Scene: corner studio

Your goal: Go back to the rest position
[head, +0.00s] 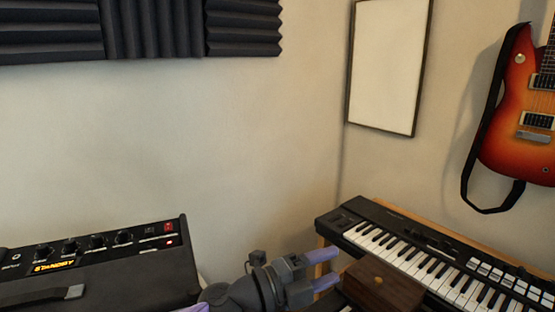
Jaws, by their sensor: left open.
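My left gripper (326,269) comes in at the bottom middle of the head view, with two purple fingers pointing right. The fingers are spread apart and nothing shows between them. A brown wooden box (383,285) with a small knob on top is just to the right of the fingertips; I cannot tell whether they touch. The lower part of the box is cut off by the frame. My right gripper is not in view.
A black keyboard (440,250) on a wooden stand fills the lower right. A black amplifier (100,262) stands at lower left. An electric guitar (522,120), a framed panel (389,65) and dark foam panels (150,28) are on the walls. The space above the gripper is clear.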

